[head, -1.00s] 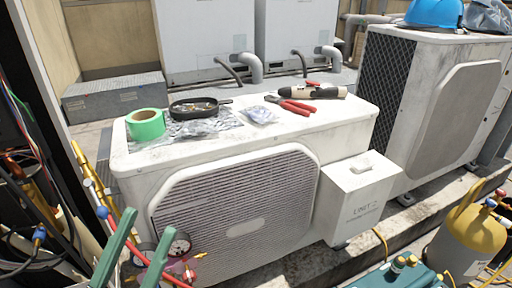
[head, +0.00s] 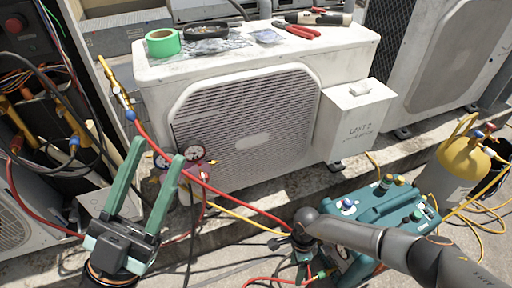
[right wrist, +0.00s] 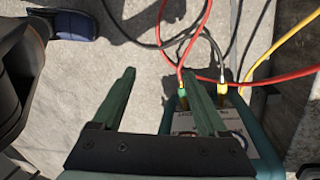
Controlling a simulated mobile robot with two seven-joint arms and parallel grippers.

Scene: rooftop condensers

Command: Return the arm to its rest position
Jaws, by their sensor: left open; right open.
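My left gripper (head: 154,152) is open and empty, its two green fingers pointing up in front of the condenser unit (head: 245,130). The gauge manifold (head: 188,155) with red and yellow hoses shows behind its fingers. My right arm reaches in from the right in the head view, its wrist bent down beside the teal machine (head: 372,215); its fingers are hard to make out there. In the right wrist view the right gripper (right wrist: 160,82) is open with nothing between its fingertips. Its right finger overlaps the teal machine (right wrist: 268,150) in the picture; contact cannot be told.
Green tape (head: 162,42), a black tray (head: 207,30) and red pliers (head: 297,29) lie on the condenser top. A yellow cylinder (head: 452,165) stands at right. Red and yellow hoses (head: 250,222) cross the ground. An open wiring cabinet (head: 40,110) is at left.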

